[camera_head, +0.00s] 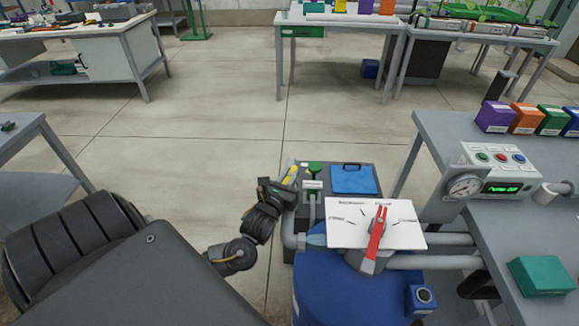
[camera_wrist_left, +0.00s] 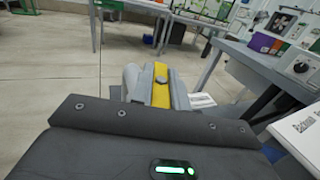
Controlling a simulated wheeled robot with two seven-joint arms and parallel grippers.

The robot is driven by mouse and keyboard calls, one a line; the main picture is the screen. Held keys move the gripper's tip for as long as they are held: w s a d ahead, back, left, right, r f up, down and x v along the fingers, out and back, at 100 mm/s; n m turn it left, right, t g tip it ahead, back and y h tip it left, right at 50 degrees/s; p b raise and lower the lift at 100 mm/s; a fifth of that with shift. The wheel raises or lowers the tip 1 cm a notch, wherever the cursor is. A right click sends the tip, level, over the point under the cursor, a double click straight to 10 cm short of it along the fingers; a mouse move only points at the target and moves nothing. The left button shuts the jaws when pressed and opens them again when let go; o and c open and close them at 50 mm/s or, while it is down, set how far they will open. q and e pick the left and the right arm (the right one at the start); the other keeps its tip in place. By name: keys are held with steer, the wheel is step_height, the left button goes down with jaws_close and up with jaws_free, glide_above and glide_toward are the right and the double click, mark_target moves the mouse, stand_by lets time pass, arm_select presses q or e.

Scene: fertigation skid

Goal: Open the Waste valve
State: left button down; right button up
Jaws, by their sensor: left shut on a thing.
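A yellow lever handle (camera_head: 291,175) stands at the left of a grey box beside the blue tank. I take it for the Waste valve's handle, but I cannot read its label. My left gripper (camera_head: 286,184) is shut on this handle. The valve body and pipe below are mostly hidden by the gripper. My right gripper is not in view.
A green-topped fitting (camera_head: 314,168) with a small white label stands just right of the handle. A white dial plate (camera_head: 345,228) with a red pointer lever (camera_head: 376,238) is above the blue tank (camera_head: 330,285). A bench with a control panel (camera_head: 497,160) stands at right.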

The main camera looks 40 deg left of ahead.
arm_select(q)
steer(key=shift+r, duration=0.1)
steer(key=c, duration=1.4)
jaws_free()
steer(key=shift+o, duration=0.2)
steer(key=shift+s+d, duration=0.15)
steer(key=shift+s, duration=0.3)
steer(key=p+v, duration=0.1)
steer(key=v, duration=0.9)
steer(key=shift+p, duration=0.3)
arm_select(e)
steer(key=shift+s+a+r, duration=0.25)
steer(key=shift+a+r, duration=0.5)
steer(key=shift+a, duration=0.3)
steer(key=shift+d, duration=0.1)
